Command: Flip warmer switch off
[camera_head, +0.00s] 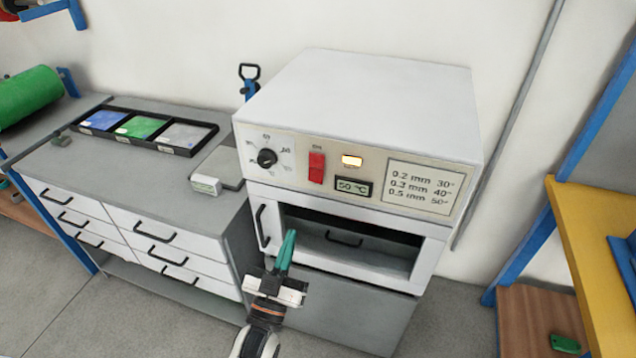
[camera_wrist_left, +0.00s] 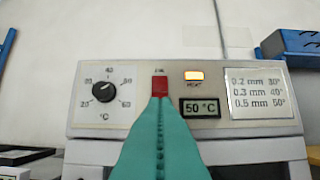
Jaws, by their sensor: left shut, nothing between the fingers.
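The display (camera_head: 353,188) reads 50 °C. My left gripper (camera_head: 288,240) has green fingers, shut and empty, in front of the warmer and below the switch. In the left wrist view the switch (camera_wrist_left: 160,86) shows just above the fingertips (camera_wrist_left: 161,103), which overlap its lower edge; contact cannot be told. My right gripper is not in view.
The warmer's lower opening (camera_head: 350,235) is open, with a handle at its left. A black tray (camera_head: 207,137) with coloured sheets lies on the bench at left. Drawers (camera_head: 95,215) are below. A yellow shelf (camera_head: 590,230) stands at right.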

